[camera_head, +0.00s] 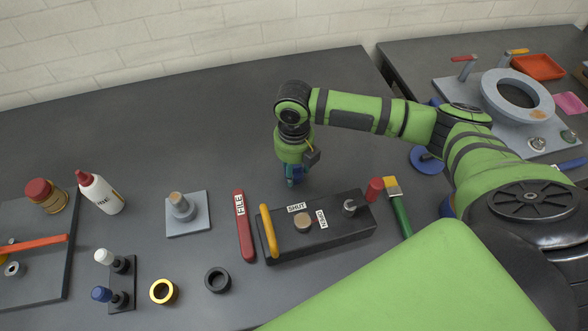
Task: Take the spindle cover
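No part is labelled as the spindle cover. A grey square plate (203,226) at centre left carries a short upright post with a tan cap (177,198), which may be the spindle and its cover. A black box (340,235) with a yellow handle, SHUT and OPEN labels and a tan round knob (303,221) lies at the centre. My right gripper (291,181) points down behind the black box, to the right of the grey plate and apart from it. Its fingertips are small and partly hidden, and I see nothing held. My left gripper is out of view.
A red FILE-labelled bar (244,228) lies between plate and box. A yellow ring (163,291), a black ring (217,280) and a stand with white- and blue-capped pegs (122,272) are in front. The table behind is clear.

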